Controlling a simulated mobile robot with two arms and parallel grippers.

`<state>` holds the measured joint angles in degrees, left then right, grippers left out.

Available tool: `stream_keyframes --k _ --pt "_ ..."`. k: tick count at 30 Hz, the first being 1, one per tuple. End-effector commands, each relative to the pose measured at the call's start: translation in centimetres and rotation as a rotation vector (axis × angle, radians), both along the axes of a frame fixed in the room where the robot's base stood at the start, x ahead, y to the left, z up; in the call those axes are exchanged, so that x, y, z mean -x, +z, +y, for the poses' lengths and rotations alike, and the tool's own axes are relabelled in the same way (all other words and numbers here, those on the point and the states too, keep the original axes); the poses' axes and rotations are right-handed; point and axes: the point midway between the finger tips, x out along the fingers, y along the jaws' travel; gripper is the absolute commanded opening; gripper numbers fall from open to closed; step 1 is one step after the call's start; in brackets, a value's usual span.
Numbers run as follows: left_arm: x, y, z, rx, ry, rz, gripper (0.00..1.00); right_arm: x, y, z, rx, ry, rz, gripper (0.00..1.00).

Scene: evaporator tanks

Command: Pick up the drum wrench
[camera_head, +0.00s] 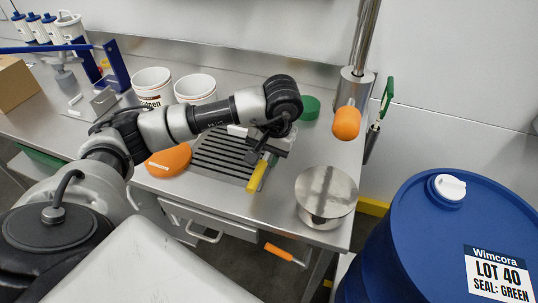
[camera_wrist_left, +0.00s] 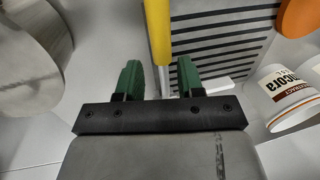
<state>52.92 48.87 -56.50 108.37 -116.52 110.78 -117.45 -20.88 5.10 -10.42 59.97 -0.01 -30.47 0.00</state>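A tool with a yellow handle (camera_head: 257,177) lies at the right edge of a dark slotted grate on the steel bench; its far end is hidden under my left gripper. I take it for the drum wrench, but its head does not show. My left gripper (camera_head: 259,150) is above it, pointing down. In the left wrist view, the gripper's green fingers (camera_wrist_left: 160,82) are apart, with the yellow handle (camera_wrist_left: 158,30) and a thin metal shaft seen between and beyond them. Nothing is gripped. My right gripper is not in view.
A round steel pan (camera_head: 326,195) stands right of the grate (camera_head: 216,158), an orange item (camera_head: 168,161) left of it. White tubs (camera_head: 152,87) stand behind. An upright post with an orange knob (camera_head: 346,123) rises at the bench's right end. A blue drum (camera_head: 430,235) stands beyond.

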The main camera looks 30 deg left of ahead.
Motion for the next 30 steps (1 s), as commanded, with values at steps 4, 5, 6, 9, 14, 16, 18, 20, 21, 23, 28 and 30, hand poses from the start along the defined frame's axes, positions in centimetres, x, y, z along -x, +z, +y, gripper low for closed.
stream_keyframes --k 4,5,6,9,14,16,18,20,21,23,28,30 --pt "0.1 -1.4 0.3 0.001 0.000 0.000 0.38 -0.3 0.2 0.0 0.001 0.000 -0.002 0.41" --pt "0.1 -1.5 0.3 0.001 0.001 0.000 0.38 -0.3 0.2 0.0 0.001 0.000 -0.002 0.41" --pt "0.1 -1.8 0.4 0.000 0.001 0.000 0.38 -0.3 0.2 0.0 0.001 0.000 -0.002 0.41" --pt "0.0 -3.1 0.8 0.002 0.002 0.002 0.38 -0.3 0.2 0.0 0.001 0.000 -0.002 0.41" --pt "-0.1 -5.4 1.5 0.001 0.002 0.003 0.38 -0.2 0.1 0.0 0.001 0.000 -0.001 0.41" --pt "-0.1 -6.1 1.6 0.002 0.001 0.000 0.38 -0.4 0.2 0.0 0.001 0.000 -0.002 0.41" --pt "-0.1 -6.4 1.6 0.002 0.000 -0.001 0.38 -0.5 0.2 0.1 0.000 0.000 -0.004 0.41" --pt "-0.1 -6.5 1.7 0.001 0.000 -0.002 0.38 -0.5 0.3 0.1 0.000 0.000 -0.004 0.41" --pt "-0.1 -6.5 1.7 0.001 0.000 -0.002 0.38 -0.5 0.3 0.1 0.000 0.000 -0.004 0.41" --pt "-0.1 -6.5 1.7 0.001 0.000 -0.002 0.38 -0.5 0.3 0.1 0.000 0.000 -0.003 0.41" --pt "-0.1 -6.5 1.6 0.001 0.000 -0.002 0.22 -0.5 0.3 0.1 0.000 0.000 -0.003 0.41" --pt "-0.1 -6.5 1.6 0.001 0.000 -0.002 0.12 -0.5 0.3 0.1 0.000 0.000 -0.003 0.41"
